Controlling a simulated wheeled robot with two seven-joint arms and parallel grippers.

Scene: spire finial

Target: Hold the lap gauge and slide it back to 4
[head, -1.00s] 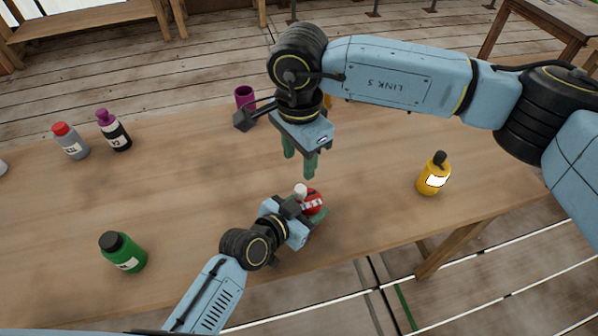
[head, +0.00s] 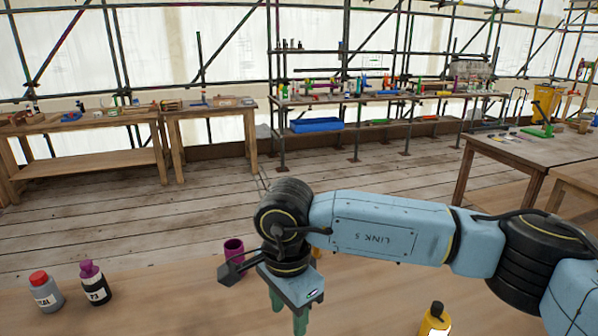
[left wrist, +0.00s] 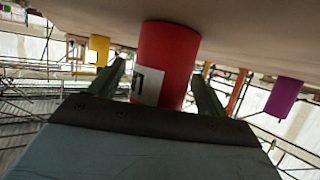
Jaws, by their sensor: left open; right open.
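I cannot make out a lap gauge in either view. In the left wrist view my left gripper (left wrist: 160,72) is open, with one finger on each side of a red bottle-like object (left wrist: 168,50) that bears a white label. I cannot tell whether the fingers touch it.
On the table stand a grey bottle with red cap (head: 45,291), a black bottle with purple top (head: 95,284), a purple cup (head: 234,250) and a yellow bottle (head: 435,321). Behind lie a plank floor (head: 120,230), workbenches (head: 95,124) and a shelf rack (head: 340,98).

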